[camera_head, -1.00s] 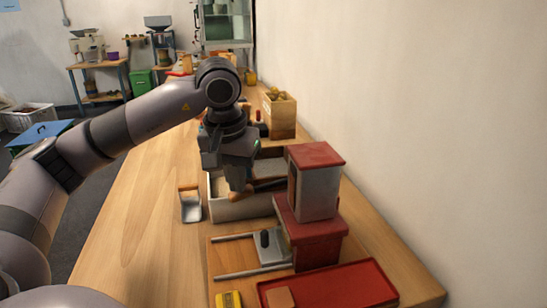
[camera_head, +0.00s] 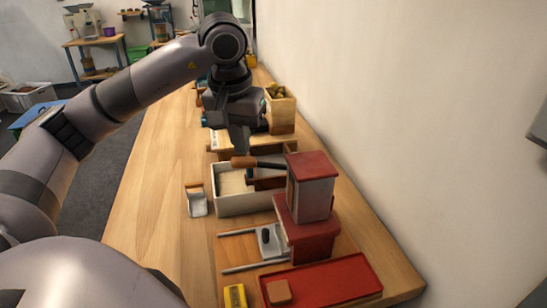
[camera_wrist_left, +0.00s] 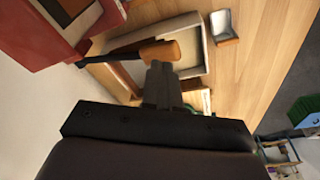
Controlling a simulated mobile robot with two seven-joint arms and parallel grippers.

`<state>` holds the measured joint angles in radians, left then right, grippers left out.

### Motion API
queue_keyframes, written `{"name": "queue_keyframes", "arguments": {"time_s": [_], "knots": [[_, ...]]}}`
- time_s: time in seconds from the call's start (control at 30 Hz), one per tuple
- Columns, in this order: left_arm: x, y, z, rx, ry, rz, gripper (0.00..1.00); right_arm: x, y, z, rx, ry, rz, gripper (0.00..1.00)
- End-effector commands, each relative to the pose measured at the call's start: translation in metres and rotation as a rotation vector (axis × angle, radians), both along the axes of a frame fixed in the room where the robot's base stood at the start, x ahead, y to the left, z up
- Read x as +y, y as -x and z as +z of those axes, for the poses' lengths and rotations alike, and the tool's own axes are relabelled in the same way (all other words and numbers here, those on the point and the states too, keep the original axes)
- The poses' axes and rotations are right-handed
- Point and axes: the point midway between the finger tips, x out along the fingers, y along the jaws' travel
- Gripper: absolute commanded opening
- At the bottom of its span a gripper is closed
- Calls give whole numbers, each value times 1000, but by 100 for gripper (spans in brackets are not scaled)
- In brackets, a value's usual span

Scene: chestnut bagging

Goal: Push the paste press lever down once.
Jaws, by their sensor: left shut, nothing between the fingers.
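The paste press (camera_head: 311,192) is a red and grey block at the right of the table. Its lever is a dark rod with a wooden handle (camera_head: 243,162), reaching left from the press, about level with its upper part. My left gripper (camera_head: 241,150) is shut and empty, pointing down just above the handle. In the left wrist view the fingertips (camera_wrist_left: 160,70) overlap the near edge of the wooden handle (camera_wrist_left: 158,50); I cannot tell whether they touch. The right gripper is not in view.
A pale open box (camera_head: 240,208) stands under the handle, with a small metal scoop (camera_head: 196,203) to its left. A red tray (camera_head: 340,280) and a yellow item (camera_head: 235,296) lie at the front. A wooden crate (camera_head: 281,115) stands behind. The wall is close on the right.

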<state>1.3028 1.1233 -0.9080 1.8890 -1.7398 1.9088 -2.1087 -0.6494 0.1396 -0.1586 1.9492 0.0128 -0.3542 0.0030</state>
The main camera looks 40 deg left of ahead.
Motion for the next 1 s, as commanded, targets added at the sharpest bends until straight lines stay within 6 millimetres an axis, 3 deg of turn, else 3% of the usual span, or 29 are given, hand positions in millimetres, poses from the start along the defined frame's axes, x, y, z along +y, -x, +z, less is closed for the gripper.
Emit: {"name": "queue_keyframes", "arguments": {"time_s": [0.37, 0.8, 1.0], "knots": [[0, 0, 3, -1, 0, 0, 0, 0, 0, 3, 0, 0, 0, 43], [0, 0, 50, 0, 0, 0, 0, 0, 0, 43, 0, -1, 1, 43], [0, 0, 50, 0, 0, 0, 0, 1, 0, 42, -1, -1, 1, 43]]}}
